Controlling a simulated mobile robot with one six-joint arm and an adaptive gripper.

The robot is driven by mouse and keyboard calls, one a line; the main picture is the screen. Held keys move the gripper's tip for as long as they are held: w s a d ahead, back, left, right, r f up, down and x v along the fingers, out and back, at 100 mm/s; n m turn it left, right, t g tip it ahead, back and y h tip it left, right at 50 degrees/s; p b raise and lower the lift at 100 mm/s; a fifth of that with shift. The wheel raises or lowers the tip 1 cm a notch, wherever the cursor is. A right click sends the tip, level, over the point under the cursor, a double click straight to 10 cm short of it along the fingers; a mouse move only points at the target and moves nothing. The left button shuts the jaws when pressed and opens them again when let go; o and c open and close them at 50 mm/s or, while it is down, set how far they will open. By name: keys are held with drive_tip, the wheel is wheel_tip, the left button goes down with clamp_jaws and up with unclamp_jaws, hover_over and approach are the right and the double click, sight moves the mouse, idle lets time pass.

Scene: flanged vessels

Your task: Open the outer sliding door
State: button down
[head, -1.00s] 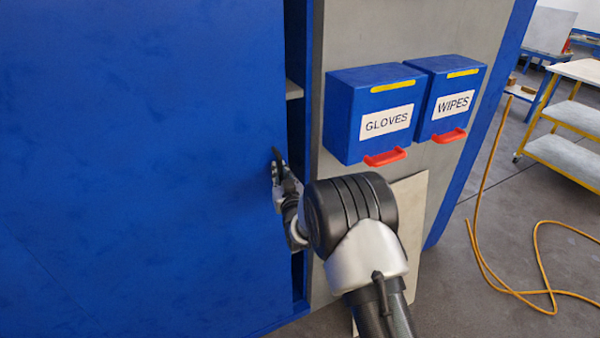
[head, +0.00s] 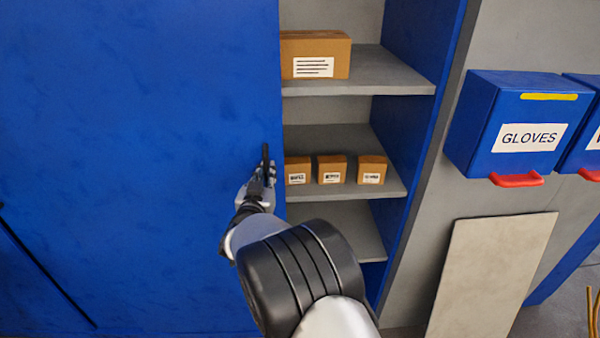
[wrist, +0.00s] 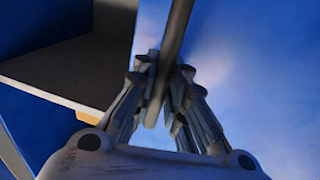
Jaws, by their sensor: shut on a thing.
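The blue outer sliding door (head: 130,140) fills the left half of the head view. Its right edge stands well to the left of the cabinet's right side wall, so a wide opening shows shelves. A dark upright handle (head: 265,160) sits near that edge. My gripper (head: 262,180) is at the handle. In the wrist view my gripper (wrist: 165,105) has its fingers closed on both sides of the dark handle bar (wrist: 175,35), with the blue door (wrist: 245,60) behind. My arm hides part of the lower opening.
Cardboard boxes stand on the grey shelves (head: 375,75): a larger box (head: 315,55) above, smaller ones (head: 333,169) below. A blue GLOVES dispenser (head: 520,125) hangs on the grey wall at right. A pale panel (head: 490,275) leans below it.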

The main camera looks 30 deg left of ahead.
sight(250, 164)
drive_tip(key=s+a, duration=0.1)
drive_tip(key=a, duration=0.1)
drive_tip(key=s+a, duration=0.2)
drive_tip(key=shift+s+a+f, duration=0.15)
drive_tip(key=shift+a+f, duration=0.05)
drive_tip(key=shift+a, duration=0.15)
drive_tip(key=c, duration=1.6)
unclamp_jaws()
drive_tip(key=shift+r, duration=0.15)
drive_tip(key=shift+c, duration=0.2)
drive_tip(key=v, duration=1.2)
